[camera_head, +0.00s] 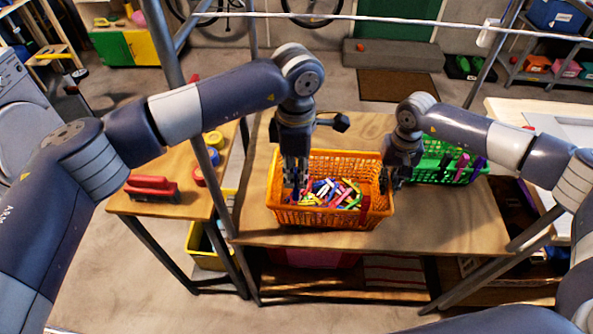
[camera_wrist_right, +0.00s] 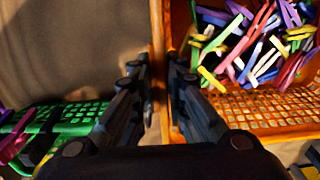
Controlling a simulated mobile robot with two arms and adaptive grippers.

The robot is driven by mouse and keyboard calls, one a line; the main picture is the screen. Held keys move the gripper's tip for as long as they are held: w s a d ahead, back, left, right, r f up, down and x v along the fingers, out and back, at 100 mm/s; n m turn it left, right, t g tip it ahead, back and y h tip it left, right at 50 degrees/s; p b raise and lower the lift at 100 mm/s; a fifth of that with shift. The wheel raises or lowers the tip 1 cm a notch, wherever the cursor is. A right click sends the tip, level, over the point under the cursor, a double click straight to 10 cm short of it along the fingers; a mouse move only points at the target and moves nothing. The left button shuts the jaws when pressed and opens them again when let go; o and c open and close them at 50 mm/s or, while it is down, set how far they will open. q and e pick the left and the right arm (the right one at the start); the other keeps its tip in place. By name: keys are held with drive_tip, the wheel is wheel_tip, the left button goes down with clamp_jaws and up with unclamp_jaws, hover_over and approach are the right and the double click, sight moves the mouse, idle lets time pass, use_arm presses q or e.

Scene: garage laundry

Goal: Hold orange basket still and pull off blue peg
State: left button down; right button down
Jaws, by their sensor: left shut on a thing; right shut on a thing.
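The orange basket (camera_head: 330,216) stands on the wooden table, filled with loose pegs of many colours. My right gripper (camera_head: 388,182) is shut on the basket's right rim. In the right wrist view its fingers (camera_wrist_right: 162,98) straddle the orange rim (camera_wrist_right: 159,40). My left gripper (camera_head: 296,178) points down at the left part of the basket, shut on a dark blue piece, seemingly the blue peg (camera_head: 296,193). The fingers mostly hide this peg, and I cannot tell whether it is still clipped to anything. More pegs (camera_wrist_right: 255,40) show inside the basket in the right wrist view.
A green basket (camera_head: 440,160) with purple pegs on its rim stands to the right. A clothesline (camera_head: 400,19) crosses above. A side table (camera_head: 160,207) on the left holds a red brush (camera_head: 152,187) and tape rolls. The table's front right (camera_head: 440,225) is clear.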

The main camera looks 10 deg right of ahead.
drive_tip(key=c, duration=1.5)
unclamp_jaws()
drive_tip(key=shift+c, duration=0.2)
drive_tip(key=shift+r, duration=0.1)
wheel_tip(320, 180, up, 12)
drive_tip(key=shift+s+f, duration=0.1)
drive_tip(key=shift+f, duration=0.1)
